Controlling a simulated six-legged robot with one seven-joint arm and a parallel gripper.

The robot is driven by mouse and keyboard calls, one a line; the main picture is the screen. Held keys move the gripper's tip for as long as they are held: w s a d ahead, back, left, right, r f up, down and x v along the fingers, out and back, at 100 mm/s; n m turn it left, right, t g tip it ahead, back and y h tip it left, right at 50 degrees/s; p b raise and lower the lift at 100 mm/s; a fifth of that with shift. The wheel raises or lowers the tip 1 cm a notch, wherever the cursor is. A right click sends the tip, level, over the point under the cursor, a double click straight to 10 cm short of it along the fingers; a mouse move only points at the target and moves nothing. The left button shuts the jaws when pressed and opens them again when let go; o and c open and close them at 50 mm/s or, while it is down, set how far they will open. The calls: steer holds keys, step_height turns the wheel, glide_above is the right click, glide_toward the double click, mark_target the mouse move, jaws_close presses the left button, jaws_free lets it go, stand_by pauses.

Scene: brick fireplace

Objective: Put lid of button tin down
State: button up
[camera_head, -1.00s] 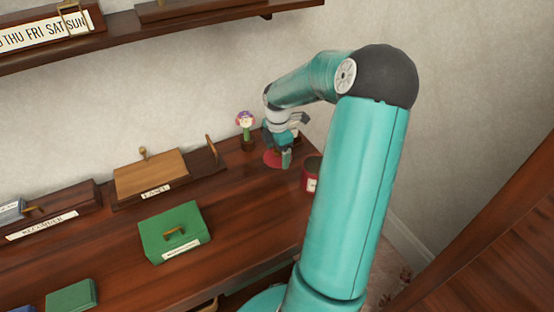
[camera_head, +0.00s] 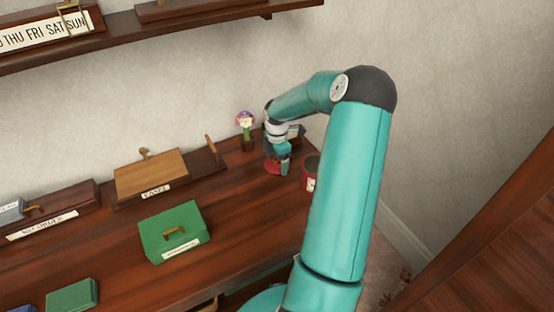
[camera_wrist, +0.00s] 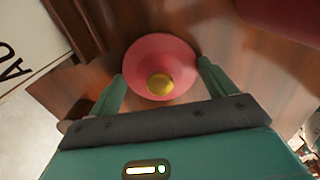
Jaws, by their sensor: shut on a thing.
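The lid is a round red disc with a yellow knob; in the wrist view the lid (camera_wrist: 150,58) lies between the two teal fingers of my gripper (camera_wrist: 160,80). In the head view the lid (camera_head: 271,169) shows as a small red patch beneath my gripper (camera_head: 279,166), at the back right of the wooden desk. My gripper is shut on the lid. The lid is low over the desk top; I cannot tell whether it touches. The red button tin (camera_head: 309,178) stands just right of the gripper, partly hidden by my arm, with its top open.
A potted flower (camera_head: 246,130) stands just left of the gripper. A wooden tray (camera_head: 150,174), a green box with a brass handle (camera_head: 175,230) and a smaller green box (camera_head: 72,296) lie further left. A shelf (camera_head: 180,28) runs along the wall above.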

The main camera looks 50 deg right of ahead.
steer(key=o, duration=0.8)
steer(key=shift+o, duration=0.2)
step_height(320, 180, up, 12)
steer(key=shift+r, duration=0.15)
steer(key=s+a+r+m+h, duration=0.15)
steer(key=a+r, duration=0.25)
steer(key=a, duration=0.4)
steer(key=a+r+m+t, duration=0.1)
steer(key=a+r+m, duration=0.2)
steer(key=a+r, duration=0.3)
steer(key=s+a+r+m+h, duration=0.1)
steer(key=a+r+m, duration=0.15)
steer(key=a, duration=0.65)
steer(key=s+a+r+m+t+y, duration=0.1)
steer(key=s+a+r+m+t, duration=0.1)
steer(key=s+a, duration=0.5)
steer(key=s+a+r+m+t+y, duration=0.1)
steer(key=s+a+r+m+t, duration=0.1)
steer(key=s+a+m, duration=0.3)
steer(key=s+a, duration=0.2)
steer(key=a, duration=0.1)
steer(key=shift+r+t, duration=0.3)
steer(key=shift+y, duration=0.25)
